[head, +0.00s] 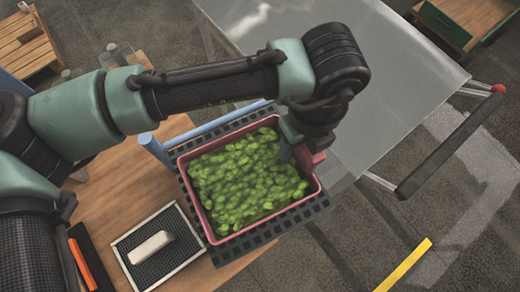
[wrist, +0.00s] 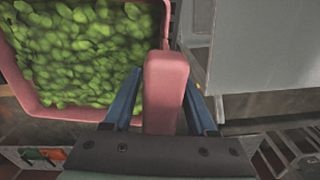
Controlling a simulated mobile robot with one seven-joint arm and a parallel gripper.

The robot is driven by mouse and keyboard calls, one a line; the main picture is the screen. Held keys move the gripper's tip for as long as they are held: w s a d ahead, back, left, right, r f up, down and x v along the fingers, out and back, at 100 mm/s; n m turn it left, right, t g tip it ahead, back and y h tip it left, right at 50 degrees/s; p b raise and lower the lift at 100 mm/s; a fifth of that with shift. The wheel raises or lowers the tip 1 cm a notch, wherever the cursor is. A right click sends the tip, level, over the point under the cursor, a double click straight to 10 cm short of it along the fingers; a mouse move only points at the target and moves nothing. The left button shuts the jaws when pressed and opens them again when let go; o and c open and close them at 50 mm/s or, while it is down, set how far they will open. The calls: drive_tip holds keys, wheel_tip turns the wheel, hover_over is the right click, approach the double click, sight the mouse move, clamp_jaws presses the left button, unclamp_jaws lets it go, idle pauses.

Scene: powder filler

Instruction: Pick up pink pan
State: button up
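The pink pan (head: 211,226) is a rectangular tray full of green leafy pieces. It sits on a dark perforated stand at the wooden table's right edge. Its wall also shows at the upper left of the wrist view (wrist: 88,114). Its pink handle (wrist: 165,88) sticks out from the side and lies between my gripper's (wrist: 165,82) two blue fingers. Narrow gaps show between the fingers and the handle, so the gripper looks open around it. In the head view my gripper (head: 300,154) points down at the pan's right rim, and my wrist hides part of the handle.
A grey metal surface (head: 390,90) lies right of and behind the pan. A black mesh tray with a white block (head: 150,247) stands on the wooden table (head: 130,195) to the left. A blue frame (head: 155,150) runs along the pan's left and far sides.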

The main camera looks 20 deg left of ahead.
clamp_jaws()
drive_tip(key=shift+r, duration=0.1)
